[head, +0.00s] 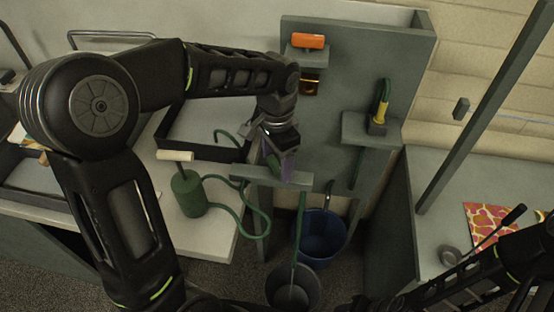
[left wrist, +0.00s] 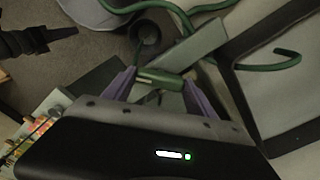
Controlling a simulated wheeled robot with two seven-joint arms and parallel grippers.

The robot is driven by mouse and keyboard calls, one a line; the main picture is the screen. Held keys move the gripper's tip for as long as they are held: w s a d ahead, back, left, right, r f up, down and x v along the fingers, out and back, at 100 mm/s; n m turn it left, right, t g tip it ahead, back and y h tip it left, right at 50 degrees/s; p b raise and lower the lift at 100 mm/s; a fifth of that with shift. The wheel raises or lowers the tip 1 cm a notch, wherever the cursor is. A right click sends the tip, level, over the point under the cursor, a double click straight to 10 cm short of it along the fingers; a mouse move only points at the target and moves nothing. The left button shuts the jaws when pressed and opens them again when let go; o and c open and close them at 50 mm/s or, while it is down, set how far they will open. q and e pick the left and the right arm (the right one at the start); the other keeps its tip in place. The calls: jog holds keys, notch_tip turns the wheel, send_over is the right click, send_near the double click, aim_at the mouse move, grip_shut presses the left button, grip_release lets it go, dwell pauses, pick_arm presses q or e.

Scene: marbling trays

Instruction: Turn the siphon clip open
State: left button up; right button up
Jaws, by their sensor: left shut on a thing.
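My left gripper (head: 278,160) is above the front bracket (head: 243,172), a grey bar in the middle of the head view. In the left wrist view, the two purple fingers of the left gripper (left wrist: 158,88) are shut on a small green piece that looks like the siphon clip (left wrist: 158,77). The clip is at the grey bar, mostly hidden by the fingers in the head view. A green siphon tube (head: 301,225) hangs from the bar into a grey bucket (head: 293,291). My right arm is at the lower right; its fingers are not clear.
A green pump bottle (head: 188,193) with a hose stands left of the bracket. A dark-rimmed tray (head: 205,150) lies behind it. A blue bucket (head: 320,236) stands below. The right shelf (head: 358,128) holds a yellow and green item; an orange item (head: 308,41) sits higher up.

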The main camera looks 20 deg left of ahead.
aim_at(277, 164)
pick_arm(q)
jog(key=m, duration=0.4)
jog(key=shift+m, duration=0.3)
jog(key=shift+m+p, duration=0.45)
jog(key=shift+m, duration=1.25)
jog(key=o, duration=1.4)
jog(key=shift+c, duration=0.2)
jog(key=shift+r, duration=0.1)
notch_tip(277, 164, up, 8)
jog(key=shift+f+b, duration=0.15)
jog(key=shift+b, duration=0.25)
jog(key=shift+s+f, duration=0.1)
